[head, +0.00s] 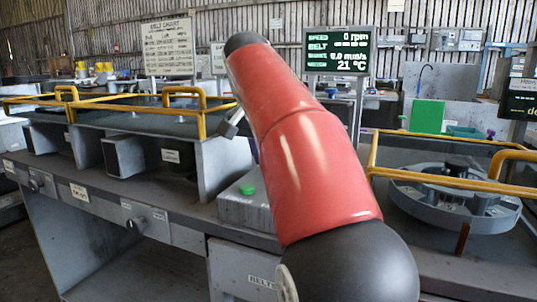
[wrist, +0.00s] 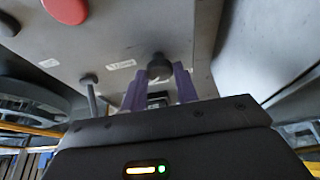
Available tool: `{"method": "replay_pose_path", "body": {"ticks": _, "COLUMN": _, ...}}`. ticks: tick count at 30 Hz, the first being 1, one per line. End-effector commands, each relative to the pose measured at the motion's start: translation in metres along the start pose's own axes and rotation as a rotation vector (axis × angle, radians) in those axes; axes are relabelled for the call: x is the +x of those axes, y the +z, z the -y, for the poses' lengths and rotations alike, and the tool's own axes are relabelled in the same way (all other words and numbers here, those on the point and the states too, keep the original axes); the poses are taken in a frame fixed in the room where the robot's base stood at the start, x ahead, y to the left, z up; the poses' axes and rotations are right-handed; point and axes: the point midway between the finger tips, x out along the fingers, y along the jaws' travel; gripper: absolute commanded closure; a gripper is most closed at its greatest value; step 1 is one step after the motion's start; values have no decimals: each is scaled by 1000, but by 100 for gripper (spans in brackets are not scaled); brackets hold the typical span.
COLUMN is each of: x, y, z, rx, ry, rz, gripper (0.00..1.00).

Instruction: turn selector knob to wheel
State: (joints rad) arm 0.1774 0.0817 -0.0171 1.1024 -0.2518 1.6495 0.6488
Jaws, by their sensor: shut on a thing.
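In the wrist view a dark round selector knob (wrist: 158,62) stands out from a grey panel (wrist: 190,48). My gripper (wrist: 160,76) has two purple fingers, one on each side of the knob, and is shut on it. Small white labels (wrist: 120,64) lie on the panel to the left of the knob; their words are too small to read. The knob's pointer direction cannot be made out. In the head view my red arm hides the gripper and this knob.
In the head view, yellow-railed guards (head: 440,182), a green-buttoned box (head: 242,208) and a display (head: 338,50) reading 0 rpm stand around the bench.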

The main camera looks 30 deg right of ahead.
Motion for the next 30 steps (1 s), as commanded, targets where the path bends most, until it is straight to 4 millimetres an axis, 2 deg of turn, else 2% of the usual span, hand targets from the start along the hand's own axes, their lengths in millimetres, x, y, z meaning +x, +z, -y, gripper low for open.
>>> {"method": "replay_pose_path", "body": {"ticks": 15, "x": 0, "y": -1, "z": 5, "rx": 373, "ry": 153, "rz": -1, "gripper": 93}}
{"method": "replay_pose_path", "body": {"ticks": 30, "x": 0, "y": -2, "z": 6, "rx": 488, "ry": 200, "rz": 0, "gripper": 93}}
